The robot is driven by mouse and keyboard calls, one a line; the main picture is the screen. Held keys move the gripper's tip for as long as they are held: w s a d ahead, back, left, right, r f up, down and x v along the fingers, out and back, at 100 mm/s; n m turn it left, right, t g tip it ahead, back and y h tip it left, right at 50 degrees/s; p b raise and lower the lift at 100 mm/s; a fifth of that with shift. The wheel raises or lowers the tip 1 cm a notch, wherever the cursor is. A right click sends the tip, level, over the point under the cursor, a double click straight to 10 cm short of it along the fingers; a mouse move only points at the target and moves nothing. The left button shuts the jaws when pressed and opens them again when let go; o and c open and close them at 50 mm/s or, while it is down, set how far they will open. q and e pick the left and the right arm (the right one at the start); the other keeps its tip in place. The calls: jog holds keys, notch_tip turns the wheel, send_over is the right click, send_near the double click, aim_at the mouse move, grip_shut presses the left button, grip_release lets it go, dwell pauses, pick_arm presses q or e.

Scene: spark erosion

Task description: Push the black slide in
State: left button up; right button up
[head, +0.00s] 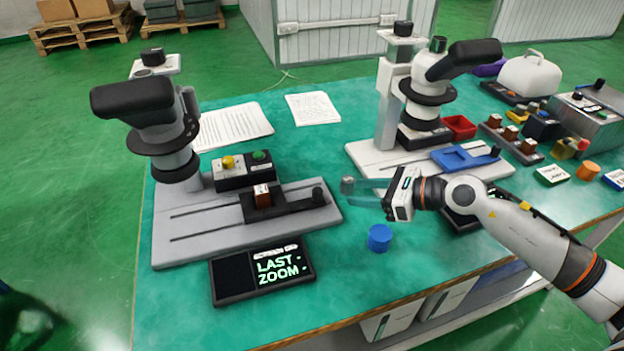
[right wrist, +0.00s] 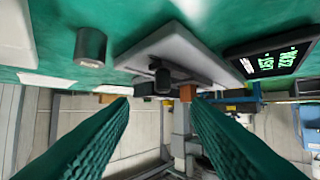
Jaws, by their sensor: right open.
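The black slide (head: 290,205) lies across the grey base plate of the left microscope, with a black knob (head: 318,195) at its right end and a brown block (head: 262,197) on it. The knob end sticks out near the plate's right edge. My right gripper (head: 352,192) is open and empty, its teal fingers pointing left at the knob with a gap between. In the right wrist view the knob (right wrist: 162,80) appears ahead, just above the space between the fingertips (right wrist: 158,103). My left gripper is not in view.
A blue cylinder (head: 379,238) stands nearer the front. A display (head: 262,272) reading "LAST ZOOM" lies before the plate. A button box (head: 244,170) is behind the slide. A second microscope (head: 425,110) stands right.

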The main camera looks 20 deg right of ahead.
aim_at(317, 189)
jog(key=x, duration=0.2)
jog(key=p+x, duration=0.1)
jog(key=x, duration=0.2)
jog(key=shift+s+a+r, duration=0.15)
jog(key=shift+a+r, duration=0.05)
jog(key=shift+a, duration=0.05)
jog(key=x, duration=0.5)
jog(key=shift+a+f, duration=0.1)
jog(key=shift+f, duration=0.1)
jog(key=shift+w+a+f, duration=0.2)
jog(key=shift+w+a, duration=0.1)
jog(key=shift+w, duration=0.2)
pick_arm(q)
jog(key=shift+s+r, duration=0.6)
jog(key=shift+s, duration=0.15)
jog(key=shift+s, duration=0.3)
pick_arm(e)
grip_shut()
